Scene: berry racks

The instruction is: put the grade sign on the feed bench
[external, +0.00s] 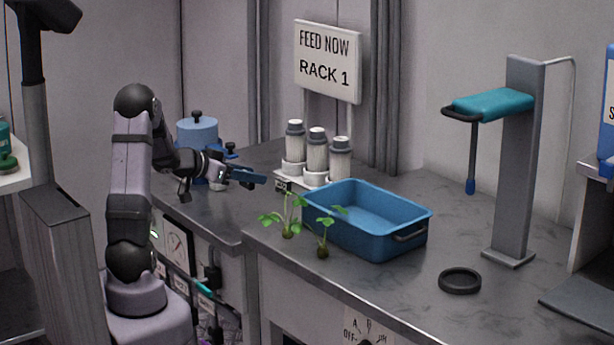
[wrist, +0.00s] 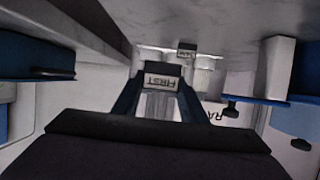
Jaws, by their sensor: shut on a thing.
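The grade sign (wrist: 161,81), a small dark block with a white face reading FIRST, shows upside down in the wrist view. It sits between the blue fingers of my gripper (wrist: 160,95), which is shut on it.
Several white bottles (external: 317,158) stand in a holder by the FEED NOW RACK 1 board (external: 327,60). A blue tub (external: 352,239), seedlings (external: 289,220), a black ring (external: 460,281) and a grey stand (external: 514,180) occupy the bench. A blue canister (external: 197,133) stands behind my arm.

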